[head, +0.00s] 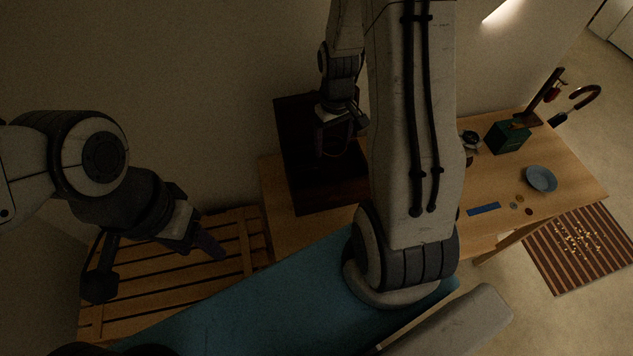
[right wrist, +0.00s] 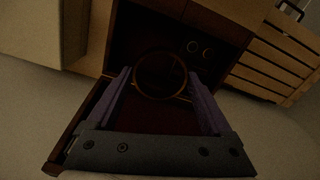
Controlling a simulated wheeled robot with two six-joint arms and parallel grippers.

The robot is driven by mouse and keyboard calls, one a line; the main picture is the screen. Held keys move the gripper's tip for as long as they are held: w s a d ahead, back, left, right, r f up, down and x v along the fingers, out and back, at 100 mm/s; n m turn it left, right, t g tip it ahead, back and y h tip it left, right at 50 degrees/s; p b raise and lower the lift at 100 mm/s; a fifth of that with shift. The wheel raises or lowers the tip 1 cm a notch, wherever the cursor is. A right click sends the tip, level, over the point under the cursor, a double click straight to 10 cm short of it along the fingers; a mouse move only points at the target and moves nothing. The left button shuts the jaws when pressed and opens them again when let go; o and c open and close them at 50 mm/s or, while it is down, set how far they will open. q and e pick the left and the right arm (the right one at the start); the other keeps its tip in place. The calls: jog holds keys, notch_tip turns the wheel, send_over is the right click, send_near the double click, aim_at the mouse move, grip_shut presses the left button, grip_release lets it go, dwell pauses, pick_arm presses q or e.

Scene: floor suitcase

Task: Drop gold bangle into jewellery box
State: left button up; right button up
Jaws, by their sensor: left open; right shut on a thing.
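The gold bangle (right wrist: 160,53) is a thin ring held between the fingers of my right gripper (right wrist: 161,82) in the right wrist view. The dark brown jewellery box (head: 325,194) stands open on the wooden table, its lid raised at the back. My right gripper is over the box in the head view (head: 337,143), shut on the bangle; the bangle is hard to make out there. In the right wrist view the box's dark red inside (right wrist: 140,118) shows behind the bangle. My left gripper (head: 157,265) is open and empty, over the slatted bench at the left.
Two small gold rings (right wrist: 200,50) show in the box. To the right on the table (head: 480,235) are a green box (head: 507,137), a blue bowl (head: 541,179), a watch (head: 469,140), a blue strip (head: 483,209) and small coins. The slatted bench (head: 245,222) adjoins at left.

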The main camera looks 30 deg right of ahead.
notch_tip(320, 180, down, 4)
jog(key=b, duration=0.3)
jog(key=shift+f, duration=0.1)
jog(key=shift+s, duration=0.1)
jog(key=o, duration=1.1)
notch_tip(320, 180, up, 11)
jog(key=shift+f, duration=0.2)
jog(key=shift+a, duration=0.15)
